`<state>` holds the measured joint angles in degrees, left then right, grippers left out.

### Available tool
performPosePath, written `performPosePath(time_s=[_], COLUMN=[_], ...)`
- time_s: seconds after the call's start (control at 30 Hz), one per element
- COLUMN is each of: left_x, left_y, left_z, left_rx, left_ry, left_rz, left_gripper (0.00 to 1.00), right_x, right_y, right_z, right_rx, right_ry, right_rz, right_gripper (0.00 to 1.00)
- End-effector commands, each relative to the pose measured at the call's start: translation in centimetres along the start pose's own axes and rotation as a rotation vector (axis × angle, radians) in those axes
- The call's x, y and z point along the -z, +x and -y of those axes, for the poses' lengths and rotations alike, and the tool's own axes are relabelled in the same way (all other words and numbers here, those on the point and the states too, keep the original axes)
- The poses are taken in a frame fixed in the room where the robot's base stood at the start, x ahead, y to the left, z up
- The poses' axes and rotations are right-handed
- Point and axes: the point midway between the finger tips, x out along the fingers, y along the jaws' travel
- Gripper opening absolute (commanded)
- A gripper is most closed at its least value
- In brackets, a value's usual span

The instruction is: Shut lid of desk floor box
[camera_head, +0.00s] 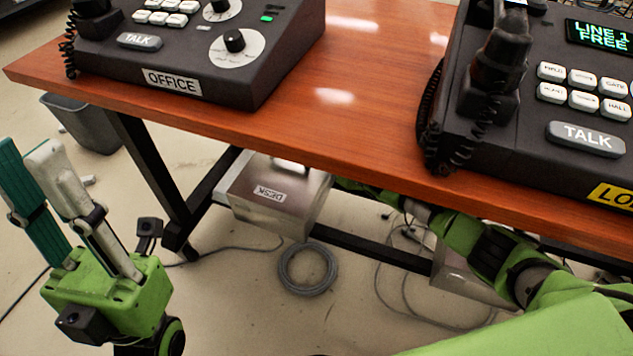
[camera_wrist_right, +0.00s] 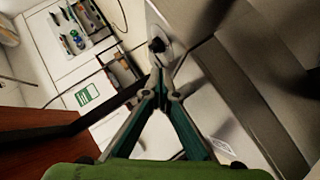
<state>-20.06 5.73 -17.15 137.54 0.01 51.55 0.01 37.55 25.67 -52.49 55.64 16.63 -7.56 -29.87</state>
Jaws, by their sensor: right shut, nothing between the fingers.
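The metal desk floor box (camera_head: 270,200) sits under the table, with a DESK label that reads upside down. The table edge hides its back part, and I cannot tell how its lid stands. My right arm reaches under the table behind the box; its gripper is hidden in the head view. In the right wrist view my right gripper (camera_wrist_right: 160,82) is shut and empty, with its tips close to a pale metal part with a dark round spot (camera_wrist_right: 158,45). My left gripper (camera_head: 28,148) is open and empty, left of the box and apart from it.
The wooden table (camera_head: 350,110) carries an OFFICE phone (camera_head: 200,60) and another phone (camera_head: 560,110). Dark table legs and a crossbar frame the box. A coiled grey cable (camera_head: 307,270) lies on the floor. A second metal box (camera_head: 462,280) is partly behind my arm. A bin (camera_head: 85,125) stands at left.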

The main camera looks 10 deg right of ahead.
Motion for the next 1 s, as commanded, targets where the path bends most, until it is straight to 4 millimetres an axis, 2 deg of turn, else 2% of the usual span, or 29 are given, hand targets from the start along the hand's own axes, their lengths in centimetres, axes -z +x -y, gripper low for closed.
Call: performPosePath(time_s=[0.7, 1.0], left_x=[0.0, 0.0], left_y=[0.0, 0.0], left_z=[0.0, 0.0], left_rx=[0.000, 0.000], left_ry=[0.000, 0.000], left_rz=[0.000, 0.000], left_gripper=[0.22, 0.22], right_x=[-0.1, 0.0], right_y=[-9.6, -11.4], right_z=[0.1, 0.0], right_rx=[0.000, 0.000], right_ry=[-0.002, 0.000], right_rz=[0.000, 0.000], right_gripper=[0.00, 0.00])
